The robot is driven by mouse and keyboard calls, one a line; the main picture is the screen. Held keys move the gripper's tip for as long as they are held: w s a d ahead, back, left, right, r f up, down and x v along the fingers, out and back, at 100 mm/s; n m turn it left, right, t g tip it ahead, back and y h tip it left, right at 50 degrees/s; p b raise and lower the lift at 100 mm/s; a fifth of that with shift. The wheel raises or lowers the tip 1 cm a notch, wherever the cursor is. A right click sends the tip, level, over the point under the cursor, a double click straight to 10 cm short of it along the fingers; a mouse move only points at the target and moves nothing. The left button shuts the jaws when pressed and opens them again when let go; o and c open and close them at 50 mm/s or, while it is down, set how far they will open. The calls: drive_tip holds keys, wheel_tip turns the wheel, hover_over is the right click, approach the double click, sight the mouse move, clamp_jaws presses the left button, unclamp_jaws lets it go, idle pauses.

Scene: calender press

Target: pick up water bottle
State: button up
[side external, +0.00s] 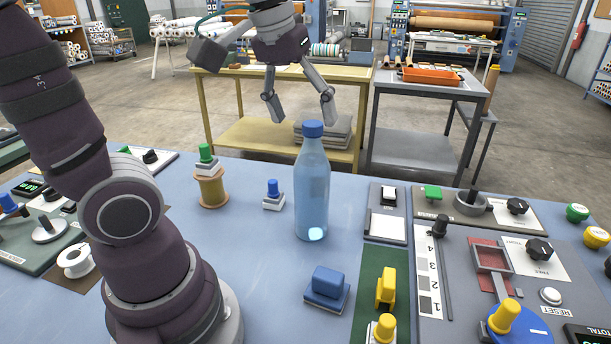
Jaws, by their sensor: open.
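The water bottle (312,190) is clear blue with a blue cap (313,129). It stands upright on the blue work table, near the middle of the side external view. My gripper (303,107) points down, with its two fingers spread wide apart and nothing between them. In the picture the fingers show just above and to either side of the bottle's cap. The gripper's exact distance in depth from the bottle cannot be told from this one view.
A spool with a green knob (209,180) and a small blue-knobbed block (273,196) stand left of the bottle. A blue block (327,288) and yellow pieces (386,287) lie in front. Control panels (520,262) fill the right. Table (262,250) left of the blue block is bare.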

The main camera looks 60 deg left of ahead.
sight(312, 123)
drive_tip(key=w+a+n+g, duration=0.1)
drive_tip(key=w+a+n, duration=0.1)
drive_tip(key=n, duration=0.1)
drive_tip(key=w+a+r+n+g, duration=0.1)
drive_tip(key=w+a+n, duration=0.1)
drive_tip(key=n, duration=0.2)
drive_tip(key=w+a+n+g, duration=0.1)
drive_tip(key=a+n, duration=0.1)
drive_tip(key=n, duration=0.1)
drive_tip(key=shift+w+a+r, duration=0.2)
drive_tip(key=shift+w+r, duration=0.05)
drive_tip(key=shift+w, duration=0.15)
drive_tip(key=shift+w+a+f+n+g+h, duration=0.15)
drive_tip(key=shift+a+n, duration=0.1)
drive_tip(key=shift+n, duration=0.35)
drive_tip(key=shift+w+a+f+n+g+h, duration=0.15)
drive_tip(key=shift+a+n, duration=0.1)
drive_tip(key=shift+n, duration=0.35)
wheel_tip(312, 123, down, 7)
drive_tip(key=shift+s+f, duration=0.1)
drive_tip(key=shift+f, duration=0.05)
clamp_jaws()
